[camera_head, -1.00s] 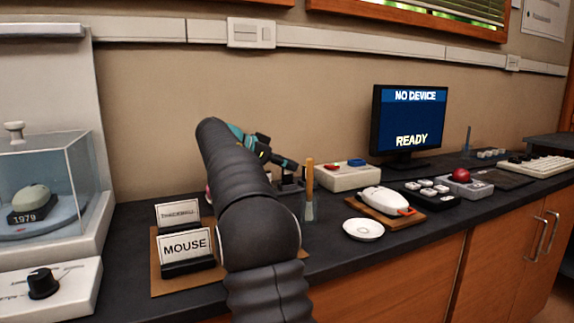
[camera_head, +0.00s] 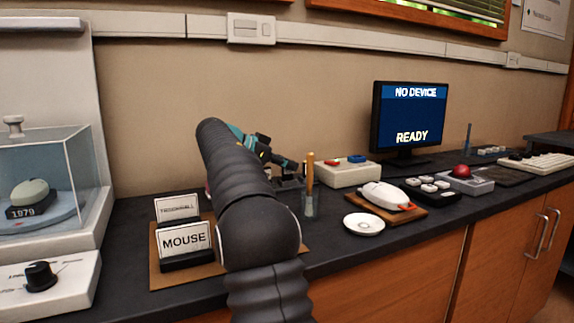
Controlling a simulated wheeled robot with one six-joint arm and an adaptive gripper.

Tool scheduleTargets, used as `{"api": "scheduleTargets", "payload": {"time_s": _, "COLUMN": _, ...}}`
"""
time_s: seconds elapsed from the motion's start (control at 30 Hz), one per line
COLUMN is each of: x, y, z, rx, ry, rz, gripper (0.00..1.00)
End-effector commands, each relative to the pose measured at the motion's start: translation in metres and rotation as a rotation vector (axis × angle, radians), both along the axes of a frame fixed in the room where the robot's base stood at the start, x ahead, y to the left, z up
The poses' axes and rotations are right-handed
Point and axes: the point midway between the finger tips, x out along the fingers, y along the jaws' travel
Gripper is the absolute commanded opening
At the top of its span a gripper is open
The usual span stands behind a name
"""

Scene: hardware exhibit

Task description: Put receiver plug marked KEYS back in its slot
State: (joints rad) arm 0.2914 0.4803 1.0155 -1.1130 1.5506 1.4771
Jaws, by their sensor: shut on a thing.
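My gripper (camera_head: 287,163) shows only partly behind my dark arm, left of the middle of the counter. Its fingers point right and down, close above a small dark stand (camera_head: 290,182). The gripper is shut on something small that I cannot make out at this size. No KEYS marking is readable, and I cannot tell the receiver plug or its slot apart from the dark shapes there. The monitor (camera_head: 409,118) at the back reads NO DEVICE and READY.
A brush (camera_head: 310,170) stands upright in a clear cup just right of my gripper. A beige box with red and blue buttons (camera_head: 346,173), a white mouse (camera_head: 383,195) on a board and a white dish (camera_head: 363,224) lie further right. The MOUSE card (camera_head: 185,241) stands at left front.

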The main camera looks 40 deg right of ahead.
Motion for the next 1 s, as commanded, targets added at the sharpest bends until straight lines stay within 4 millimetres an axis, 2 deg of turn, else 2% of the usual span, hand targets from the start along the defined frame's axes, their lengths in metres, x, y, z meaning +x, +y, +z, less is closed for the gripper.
{"api": "scheduleTargets", "payload": {"time_s": 0.7, "x": 0.0, "y": 0.0, "z": -0.007, "rx": 0.0, "ry": 0.0, "rz": 0.0, "gripper": 0.0}}
{"api": "scheduleTargets", "payload": {"time_s": 0.73, "x": 0.0, "y": 0.0, "z": -0.007, "rx": 0.0, "ry": 0.0, "rz": 0.0, "gripper": 0.2}}
{"api": "scheduleTargets", "payload": {"time_s": 0.83, "x": 0.0, "y": 0.0, "z": -0.007, "rx": 0.0, "ry": 0.0, "rz": 0.0, "gripper": 0.44}}
{"api": "scheduleTargets", "payload": {"time_s": 1.0, "x": 0.0, "y": 0.0, "z": -0.007, "rx": 0.0, "ry": 0.0, "rz": 0.0, "gripper": 0.44}}
